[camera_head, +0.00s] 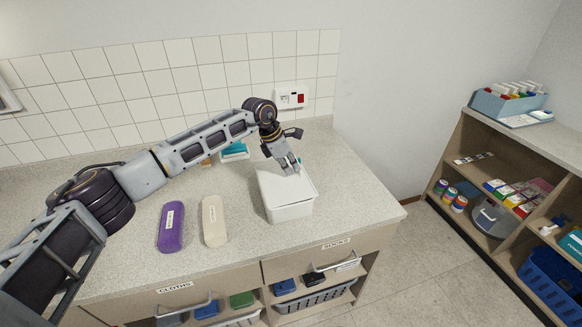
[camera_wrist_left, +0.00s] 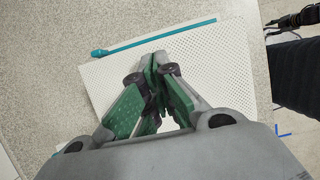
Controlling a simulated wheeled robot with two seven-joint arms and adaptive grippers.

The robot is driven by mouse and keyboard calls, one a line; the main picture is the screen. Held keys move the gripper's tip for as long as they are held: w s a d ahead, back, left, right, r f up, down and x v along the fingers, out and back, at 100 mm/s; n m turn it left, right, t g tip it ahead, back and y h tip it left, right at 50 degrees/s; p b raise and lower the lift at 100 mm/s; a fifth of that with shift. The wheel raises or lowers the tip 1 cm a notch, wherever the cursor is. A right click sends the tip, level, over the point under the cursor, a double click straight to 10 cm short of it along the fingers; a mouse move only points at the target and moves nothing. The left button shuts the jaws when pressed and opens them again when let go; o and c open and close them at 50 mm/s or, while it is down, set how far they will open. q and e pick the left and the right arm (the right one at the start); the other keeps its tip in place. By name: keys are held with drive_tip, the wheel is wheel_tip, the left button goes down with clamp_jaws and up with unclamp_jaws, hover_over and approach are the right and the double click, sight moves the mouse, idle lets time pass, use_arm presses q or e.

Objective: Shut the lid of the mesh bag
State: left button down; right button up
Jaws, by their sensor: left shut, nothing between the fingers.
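The white mesh bag (camera_head: 288,212) stands on the counter like a squared box. Its lid (camera_head: 298,186) lies flat or nearly flat across the top; I cannot tell if a small gap remains. My left gripper (camera_head: 289,170) is shut and empty, pointing down over the back part of the lid. In the left wrist view the shut fingertips (camera_wrist_left: 157,62) are over the white perforated lid (camera_wrist_left: 215,65), with a teal strip (camera_wrist_left: 150,38) along one edge. I cannot tell whether the fingertips touch it. My right gripper is not in view.
A purple case (camera_head: 171,228) and a cream case (camera_head: 214,221) lie left of the bag. A teal and white item (camera_head: 235,151) is behind it near the tiled wall. The counter right of the bag is clear. Open shelves (camera_head: 500,195) stand farther right.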

sight(290, 177)
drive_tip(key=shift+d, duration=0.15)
use_arm(q)
drive_tip(key=shift+r, duration=0.35)
wheel_tip(290, 177, up, 3)
drive_tip(key=shift+a+r+p, duration=0.1)
drive_tip(key=shift+p, duration=0.55)
wheel_tip(290, 177, up, 10)
drive_tip(key=b, duration=0.1)
drive_tip(key=shift+a+b, duration=0.2)
drive_tip(key=shift+b, duration=0.2)
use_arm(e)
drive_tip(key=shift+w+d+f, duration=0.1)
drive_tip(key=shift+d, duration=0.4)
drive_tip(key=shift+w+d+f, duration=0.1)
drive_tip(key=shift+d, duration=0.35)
